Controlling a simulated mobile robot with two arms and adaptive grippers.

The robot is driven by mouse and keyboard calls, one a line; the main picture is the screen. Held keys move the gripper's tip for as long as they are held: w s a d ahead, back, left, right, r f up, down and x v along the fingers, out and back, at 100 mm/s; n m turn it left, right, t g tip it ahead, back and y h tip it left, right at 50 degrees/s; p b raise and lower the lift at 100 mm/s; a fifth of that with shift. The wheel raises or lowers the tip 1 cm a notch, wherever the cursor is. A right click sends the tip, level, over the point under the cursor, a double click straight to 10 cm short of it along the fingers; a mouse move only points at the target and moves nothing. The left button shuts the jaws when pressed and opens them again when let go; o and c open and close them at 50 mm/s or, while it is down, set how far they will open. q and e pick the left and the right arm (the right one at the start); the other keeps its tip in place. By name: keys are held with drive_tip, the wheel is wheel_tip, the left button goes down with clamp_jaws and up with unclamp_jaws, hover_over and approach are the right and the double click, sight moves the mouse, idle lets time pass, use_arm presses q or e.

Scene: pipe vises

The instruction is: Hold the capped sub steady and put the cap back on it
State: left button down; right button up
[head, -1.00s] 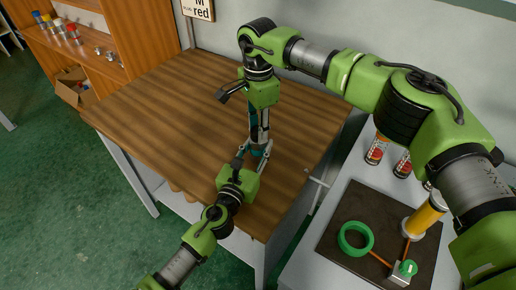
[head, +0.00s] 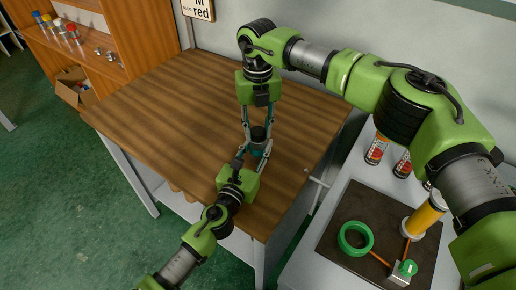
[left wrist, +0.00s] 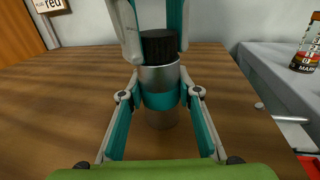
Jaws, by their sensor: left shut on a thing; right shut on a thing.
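The sub (left wrist: 160,77) is a silver cylinder standing upright on the wooden table in the left wrist view, with a teal band around its middle. My left gripper (left wrist: 161,98) is shut on it from both sides at that band. The black ribbed cap (left wrist: 158,47) sits at the top of the sub, upright and apparently touching it; how far it is threaded cannot be told. My right gripper (head: 258,130) comes down from above and is shut on the cap, its fingers on either side. In the head view the sub is mostly hidden between the grippers.
The wooden table (head: 165,110) is otherwise clear. At right, a grey bench (head: 345,205) holds a dark board (head: 335,245) with a green ring (head: 355,238), a yellow cylinder (head: 424,217) and red-labelled cans (head: 377,149). A shelf (head: 130,35) with bottles stands at back left.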

drive_tip(key=m, duration=0.3)
drive_tip(key=shift+m, duration=0.4)
drive_tip(key=m, duration=0.8)
drive_tip(key=shift+m, duration=0.4)
drive_tip(key=m, duration=0.5)
drive_tip(key=o, duration=1.2)
drive_tip(key=shift+o, duration=0.2)
drive_tip(key=shift+r, duration=2.25)
